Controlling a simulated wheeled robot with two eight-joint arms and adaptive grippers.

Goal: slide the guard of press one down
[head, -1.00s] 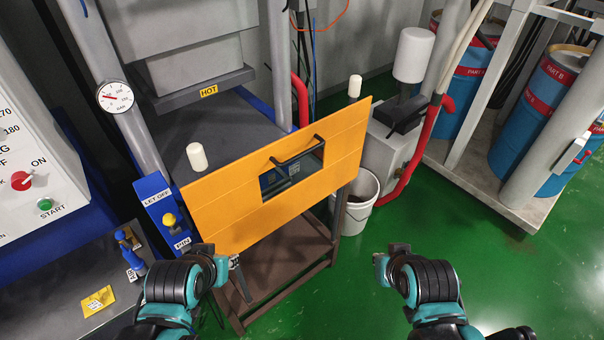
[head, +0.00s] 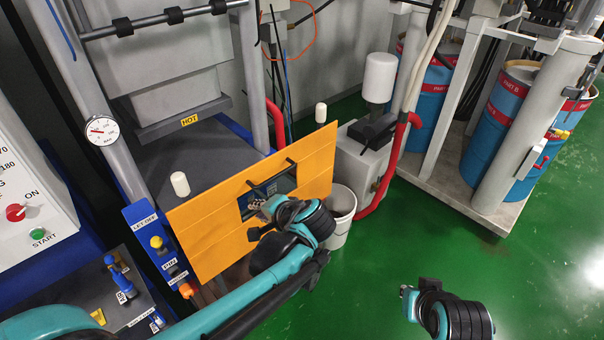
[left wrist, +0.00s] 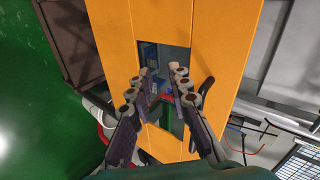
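The guard of the press is an orange panel (head: 205,220) with a small window and a black bar handle above the window. It stands in front of the dark press bed.
A blue panel with a yellow button (head: 156,242) stands left of the guard. A white bucket (head: 341,214) and a grey box (head: 358,160) with a red hose are to its right. Blue drums (head: 500,110) stand in a frame farther right. Green floor at the right is clear.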

